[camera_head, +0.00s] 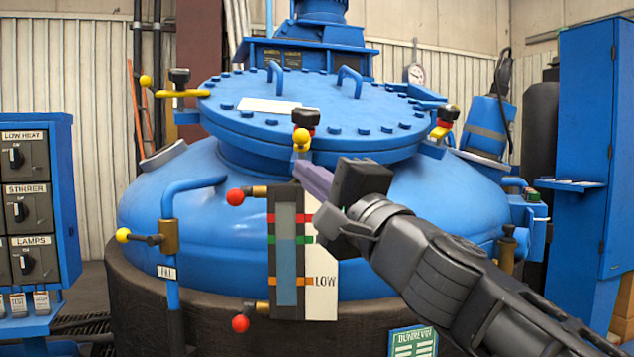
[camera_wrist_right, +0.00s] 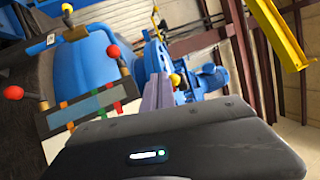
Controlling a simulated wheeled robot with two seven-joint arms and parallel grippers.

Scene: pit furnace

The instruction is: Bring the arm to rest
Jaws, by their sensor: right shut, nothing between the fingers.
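My right arm reaches in from the lower right in the head view. Its gripper (camera_head: 316,182) is shut and empty, with purple-grey fingers pointing up and left. It is in front of the blue vessel (camera_head: 440,220), just above and partly over the top of the level gauge (camera_head: 287,265). A yellow-knobbed clamp (camera_head: 301,140) on the lid edge shows just beyond the fingertips; I cannot tell whether they touch. The shut fingers (camera_wrist_right: 158,92) also show in the right wrist view, with the gauge (camera_wrist_right: 85,105) to their left. My left gripper is not in view.
A blue control panel (camera_head: 38,205) with knobs stands at the left. A tall blue cabinet (camera_head: 585,130) stands at the right. Red-knobbed gauge valves (camera_head: 236,197) and a yellow-knobbed pipe valve (camera_head: 123,235) stick out in front of the vessel. The bolted lid (camera_head: 320,110) lies on the vessel.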

